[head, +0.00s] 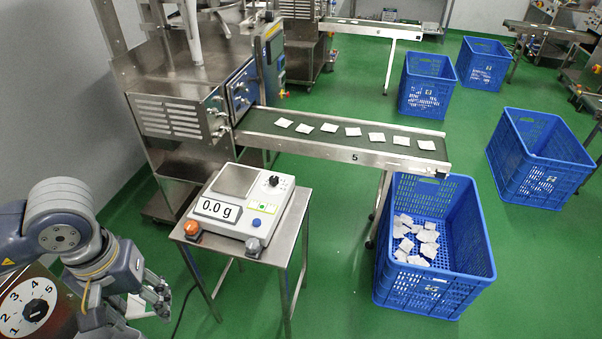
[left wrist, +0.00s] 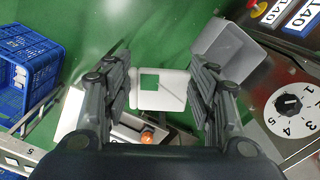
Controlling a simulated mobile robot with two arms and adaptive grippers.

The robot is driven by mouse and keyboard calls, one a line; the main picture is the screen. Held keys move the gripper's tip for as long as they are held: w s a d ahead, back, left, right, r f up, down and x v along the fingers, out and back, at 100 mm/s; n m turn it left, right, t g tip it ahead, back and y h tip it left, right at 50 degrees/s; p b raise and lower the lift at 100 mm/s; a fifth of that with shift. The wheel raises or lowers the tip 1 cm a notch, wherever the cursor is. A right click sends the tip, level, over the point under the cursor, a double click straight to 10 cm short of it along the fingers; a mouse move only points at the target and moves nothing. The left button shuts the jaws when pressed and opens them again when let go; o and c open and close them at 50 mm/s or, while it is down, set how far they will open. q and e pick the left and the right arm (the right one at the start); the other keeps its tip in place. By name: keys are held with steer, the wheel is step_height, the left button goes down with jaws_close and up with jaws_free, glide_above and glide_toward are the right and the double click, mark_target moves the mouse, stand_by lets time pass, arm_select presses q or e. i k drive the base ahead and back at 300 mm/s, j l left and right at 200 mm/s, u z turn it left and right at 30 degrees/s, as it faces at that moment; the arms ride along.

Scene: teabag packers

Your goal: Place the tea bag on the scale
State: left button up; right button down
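The scale (head: 244,205) stands on a small steel table, with an empty plate (head: 236,179) and a display reading 0.0 g. Tea bags (head: 352,131) lie in a row on the conveyor; more white bags (head: 417,238) lie in the nearest blue crate. My left gripper (head: 158,295) is low at the left, apart from the scale. In the left wrist view its fingers (left wrist: 161,82) are spread. My right gripper is out of view.
The nearest blue crate (head: 470,240) stands under the conveyor's end (head: 290,127). A dial panel (head: 28,305) is close to my left arm. A grey bin (left wrist: 233,48) shows in the left wrist view. Green floor is open between scale table and crate.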

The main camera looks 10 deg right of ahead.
mark_target(236, 178)
steer(key=i+j+z, duration=0.3)
steer(key=i+z, duration=0.15)
steer(key=i+j+z, duration=0.45)
steer(key=i+j, duration=0.1)
steer(key=j, duration=0.1)
